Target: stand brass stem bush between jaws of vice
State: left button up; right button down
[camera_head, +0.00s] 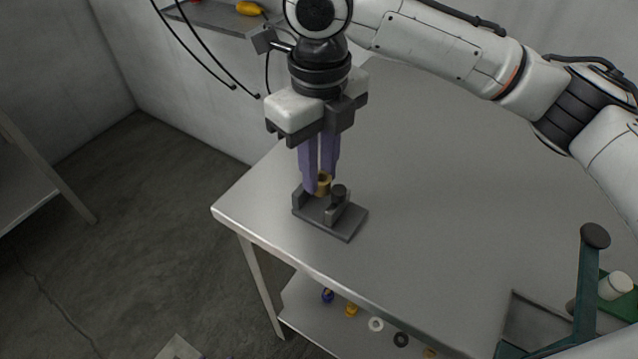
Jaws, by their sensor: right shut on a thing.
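The brass stem bush (323,184) is a small gold-coloured cylinder, upright between the jaws of the vice. The vice (343,232) is a dark grey block with a flat base and a round dark knob, near the left corner of the steel table. My right gripper (320,188) points down over the vice, its purple fingers shut on the bush. The fingers hide part of the bush and the rear jaw, and I cannot tell whether the bush touches the vice floor. My left gripper is not in view.
The steel table (440,210) is clear around the vice. A teal lever (587,285) with a dark knob and a white container (614,286) stand at the lower right. Several small parts lie on the lower shelf (310,312). A wall shelf (212,17) is behind.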

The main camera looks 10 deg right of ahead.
jog(key=shift+f, duration=2.1)
jog(key=c, duration=1.9)
grip_release()
jog(key=shift+o, duration=0.2)
notch_tip(320, 180, up, 12)
jog(key=shift+r, duration=0.1)
